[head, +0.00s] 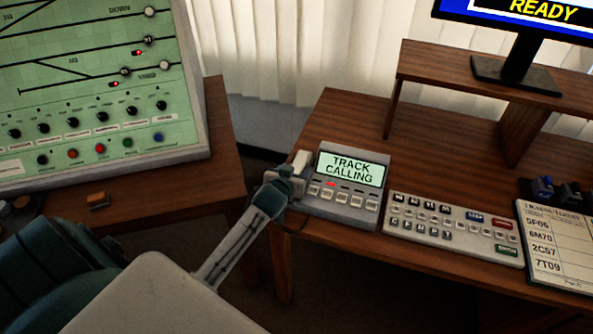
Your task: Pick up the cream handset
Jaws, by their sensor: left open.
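The cream handset (302,159) shows only in part, as a small pale piece at the left side of the grey phone console (341,206). The console's screen reads "TRACK CALLING", and a red light glows below it. My left gripper (288,177) is open at the handset, at the left edge of the console. It covers the handset's lower part, and I cannot tell whether the fingers touch it. My right gripper is not in view.
The console stands on a wooden desk (340,122) with a keypad (453,229), a paper sheet (556,250) and a monitor (518,62) on a raised shelf (450,66). A green track panel (95,95) stands at the left. A dark gap separates the two desks.

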